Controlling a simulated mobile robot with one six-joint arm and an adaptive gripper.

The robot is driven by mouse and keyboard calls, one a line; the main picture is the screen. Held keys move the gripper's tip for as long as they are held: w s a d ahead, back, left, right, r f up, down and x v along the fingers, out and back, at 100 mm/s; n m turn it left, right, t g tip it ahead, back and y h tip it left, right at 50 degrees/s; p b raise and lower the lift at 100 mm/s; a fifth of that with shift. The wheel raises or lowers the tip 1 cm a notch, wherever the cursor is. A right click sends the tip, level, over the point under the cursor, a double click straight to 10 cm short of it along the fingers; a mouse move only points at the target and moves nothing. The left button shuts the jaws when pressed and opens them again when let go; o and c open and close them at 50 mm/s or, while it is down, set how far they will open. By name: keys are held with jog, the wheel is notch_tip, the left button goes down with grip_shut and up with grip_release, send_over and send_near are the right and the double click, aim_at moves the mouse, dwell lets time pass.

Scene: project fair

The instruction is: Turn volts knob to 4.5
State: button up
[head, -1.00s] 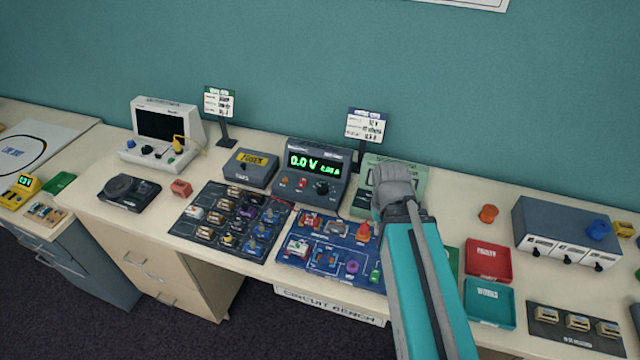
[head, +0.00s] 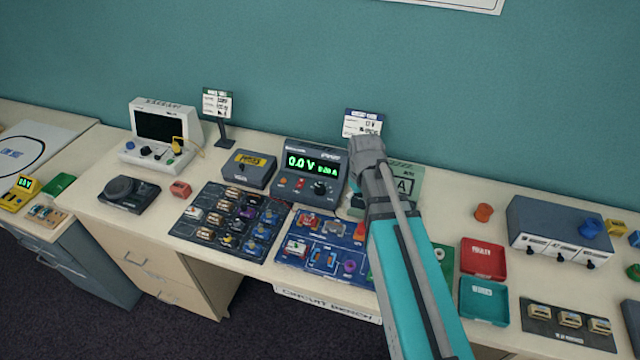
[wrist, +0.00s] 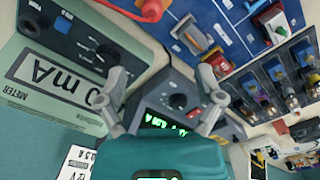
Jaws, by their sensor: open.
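The grey power supply (head: 312,158) stands at the back of the bench, its green display reading 0.0 V and 0.00 A. Its dark round knob (head: 320,188) is at the right of the front panel, under the display. In the wrist view the knob (wrist: 178,101) shows between my fingers. My gripper (wrist: 161,74) is open and empty, one finger to each side of the knob in that view; I see no contact. In the head view my gripper (head: 367,155) is just right of the supply, fingertips not clear. The knob's pointer setting is too small to read.
A green mA meter (wrist: 38,87) stands beside the supply, close to one finger in the wrist view. A blue circuit board (head: 325,240) and a dark parts tray (head: 230,222) lie in front. A sign (head: 361,122) stands behind my gripper.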

aim_at(320, 187)
jog(key=w+a+r+n+p, duration=0.3)
jog(key=w+a+n, duration=0.6)
jog(key=w, duration=0.5)
jog(key=shift+w+a+r+p, duration=0.3)
jog(key=shift+w+a+r, duration=0.1)
jog(key=shift+a+r, duration=0.3)
jog(key=shift+f, duration=0.25)
notch_tip(320, 187, down, 14)
jog(key=b, duration=1.3)
jog(key=shift+r+b, duration=0.25)
jog(key=shift+b, duration=0.15)
jog(key=c, duration=1.1)
jog(key=shift+c, duration=0.2)
